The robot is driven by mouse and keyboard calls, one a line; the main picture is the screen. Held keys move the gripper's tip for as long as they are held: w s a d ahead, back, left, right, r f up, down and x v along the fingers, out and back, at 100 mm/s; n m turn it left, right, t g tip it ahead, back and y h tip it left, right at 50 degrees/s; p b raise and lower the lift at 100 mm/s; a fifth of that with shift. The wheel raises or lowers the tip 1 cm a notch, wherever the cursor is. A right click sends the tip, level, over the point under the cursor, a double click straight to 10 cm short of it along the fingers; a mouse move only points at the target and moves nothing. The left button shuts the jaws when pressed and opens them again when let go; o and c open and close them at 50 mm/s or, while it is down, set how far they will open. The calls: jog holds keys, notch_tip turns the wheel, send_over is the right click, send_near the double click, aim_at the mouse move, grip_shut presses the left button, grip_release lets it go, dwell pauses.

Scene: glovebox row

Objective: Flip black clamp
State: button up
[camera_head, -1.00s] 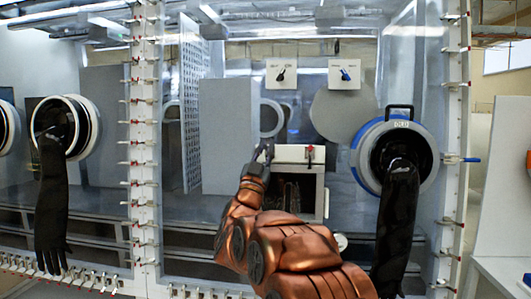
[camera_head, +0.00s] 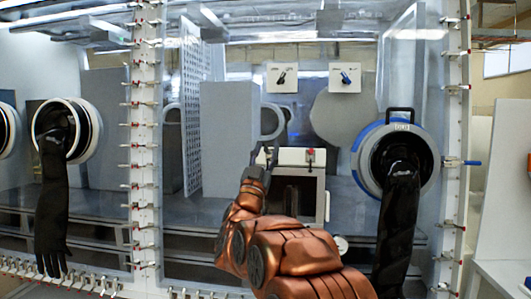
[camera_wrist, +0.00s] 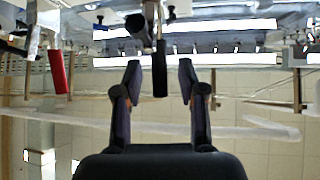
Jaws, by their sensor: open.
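The black clamp (camera_wrist: 160,68) shows in the wrist view as a dark lever hanging from a metal mount at the top. Its free end sits between my two open fingers, with a gap visible on each side. My gripper (camera_wrist: 160,80) is open and empty. In the head view, my gripper (camera_head: 263,155) is at the left end of the white box top, and it largely hides the black clamp there. A red-handled clamp (camera_head: 310,154) stands upright on the right part of the box top. It also shows at the left of the wrist view (camera_wrist: 57,71).
The white box (camera_head: 320,200) has a dark opening in front. A grey panel (camera_head: 228,140) stands close left of my gripper. A blue-rimmed glove port (camera_head: 366,160) with a hanging black glove (camera_head: 398,225) is at the right. Two switch plates (camera_head: 345,77) are above.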

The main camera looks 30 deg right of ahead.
jog(key=v, duration=1.2)
jog(key=shift+w, duration=0.1)
dwell(0.6)
